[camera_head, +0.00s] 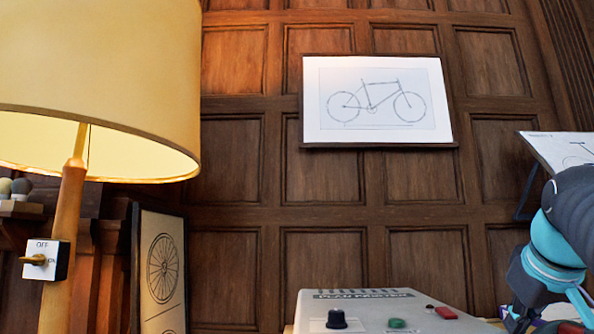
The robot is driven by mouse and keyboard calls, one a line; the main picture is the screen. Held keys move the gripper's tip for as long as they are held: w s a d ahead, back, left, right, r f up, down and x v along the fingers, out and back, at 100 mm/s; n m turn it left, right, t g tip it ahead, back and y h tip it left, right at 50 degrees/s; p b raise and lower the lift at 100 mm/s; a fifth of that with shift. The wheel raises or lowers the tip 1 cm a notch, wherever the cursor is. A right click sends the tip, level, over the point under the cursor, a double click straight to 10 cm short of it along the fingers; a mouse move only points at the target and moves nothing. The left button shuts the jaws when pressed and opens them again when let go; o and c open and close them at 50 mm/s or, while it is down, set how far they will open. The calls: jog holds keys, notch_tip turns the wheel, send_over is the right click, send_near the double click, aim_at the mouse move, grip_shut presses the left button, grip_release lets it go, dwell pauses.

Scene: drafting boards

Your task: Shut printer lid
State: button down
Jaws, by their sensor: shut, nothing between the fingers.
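The printer (377,303) is a pale grey box at the bottom of the head view, cut off by the lower edge. It has a dark label strip, dark vent slots along its back edge, a black knob (336,318), a green button (397,323) and a red switch (441,312). I cannot make out a separate lid or its angle. My arm comes in at the right edge. My gripper (516,318) shows only in part at the lower right, beside the printer's right side. It is shut and empty. Whether it touches the printer cannot be told.
A large lamp (95,70) with a cream shade and a wooden post carrying a switch plate (46,260) stands at left. A framed wheel drawing (160,270) leans behind it. A bicycle drawing (377,100) hangs on the panelled wall. A tilted drawing board (555,148) is at right.

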jog(key=shift+w+d+f, duration=0.1)
jog(key=shift+w+f, duration=0.05)
jog(key=shift+f, duration=0.25)
jog(key=s+r+p, duration=0.6)
jog(key=s+r, duration=0.1)
jog(key=r, duration=0.5)
jog(key=s+a+f+g, duration=0.1)
jog(key=s+a+f, duration=0.2)
jog(key=f, duration=0.9)
jog(key=s+a+f+g+p, duration=0.1)
jog(key=s+a+f, duration=0.3)
jog(key=f, duration=0.9)
jog(key=s+a+f+m+g+p, duration=0.1)
jog(key=s+a+f, duration=0.3)
jog(key=f, duration=0.8)
jog(key=shift+a+f+g+y, duration=0.3)
jog(key=shift+a, duration=0.7)
